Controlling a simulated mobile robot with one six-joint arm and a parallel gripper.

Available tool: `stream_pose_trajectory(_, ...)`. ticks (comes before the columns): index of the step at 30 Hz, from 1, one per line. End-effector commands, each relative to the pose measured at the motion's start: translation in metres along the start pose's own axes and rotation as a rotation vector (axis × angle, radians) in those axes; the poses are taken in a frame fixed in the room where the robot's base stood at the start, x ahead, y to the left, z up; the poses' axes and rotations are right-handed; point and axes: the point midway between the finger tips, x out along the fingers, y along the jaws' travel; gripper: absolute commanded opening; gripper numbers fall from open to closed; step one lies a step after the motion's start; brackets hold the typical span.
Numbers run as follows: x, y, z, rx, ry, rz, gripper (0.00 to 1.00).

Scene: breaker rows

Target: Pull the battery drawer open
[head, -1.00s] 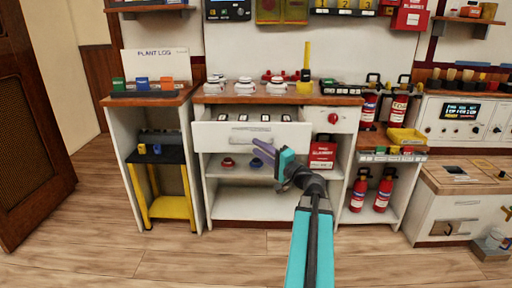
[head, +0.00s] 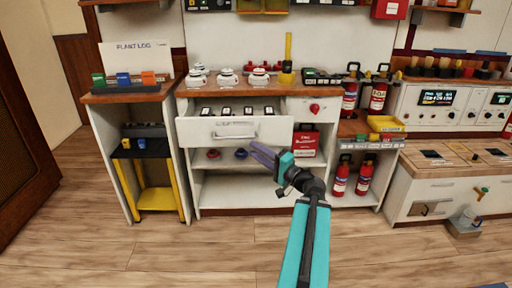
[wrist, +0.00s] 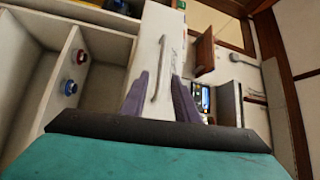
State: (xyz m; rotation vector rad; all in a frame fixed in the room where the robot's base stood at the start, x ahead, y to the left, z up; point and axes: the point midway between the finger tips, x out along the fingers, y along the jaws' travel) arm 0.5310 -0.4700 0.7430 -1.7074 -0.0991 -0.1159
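The white drawer (head: 200,132) in the middle cabinet stands pulled out, with several dark-topped items (head: 227,111) showing inside. Its front carries a grey bar handle (head: 235,136); any label is too small to read. In the wrist view the drawer front (wrist: 150,48) and bar handle (wrist: 160,70) lie ahead, the handle appearing between my two purple fingers. My gripper (head: 257,150) is open and empty, at the lower right of the drawer front in the head view. The wrist view shows my fingers (wrist: 160,76) apart, with no clear contact with the handle.
Below the drawer, an open shelf holds a red knob (head: 213,154), a blue knob (head: 241,154) and a red box (head: 305,144). Red fire extinguishers (head: 364,178) stand to the right. A yellow stand (head: 157,199) is in the left cabinet. The floor in front is clear.

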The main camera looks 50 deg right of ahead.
Motion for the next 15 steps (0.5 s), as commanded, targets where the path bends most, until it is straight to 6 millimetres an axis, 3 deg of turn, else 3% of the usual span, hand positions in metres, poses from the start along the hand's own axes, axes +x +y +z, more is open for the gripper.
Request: stream_pose_trajectory(15,-0.0078,-0.0033,-0.0003,0.001,0.0,0.0,0.28)
